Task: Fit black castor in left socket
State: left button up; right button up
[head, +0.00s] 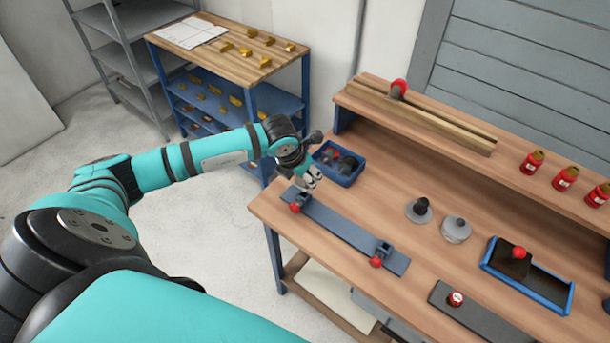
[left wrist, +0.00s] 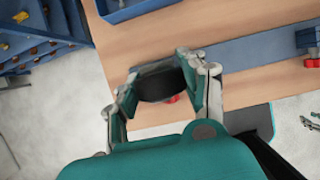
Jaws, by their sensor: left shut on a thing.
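My left gripper (head: 309,178) hangs over the left end of a blue-grey rail (head: 338,228) on the bench. In the left wrist view my left gripper (left wrist: 168,82) is shut on a black castor (left wrist: 160,86), a dark rounded piece between its fingers. The left socket (head: 300,201), with a red knob, is at the rail's left end, just below the gripper. In the left wrist view the castor hides most of that socket; only a bit of red shows. I cannot tell whether castor and socket touch. The right socket (head: 382,252) looks empty. My right gripper is out of view.
A blue bin (head: 338,165) with dark pieces stands close behind the gripper. Grey discs (head: 456,229), a blue tray (head: 530,275) and a dark plate (head: 470,312) lie to the right. A raised wooden shelf (head: 420,115) runs along the back.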

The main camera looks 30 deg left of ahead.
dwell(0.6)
pick_arm(q)
jog(key=shift+b, duration=0.3)
jog(key=shift+f, duration=0.15)
jog(key=shift+f+b, duration=0.85)
jog(key=shift+b, duration=0.15)
dwell(0.5)
jog(key=shift+b, duration=0.3)
jog(key=shift+f+b, duration=0.8)
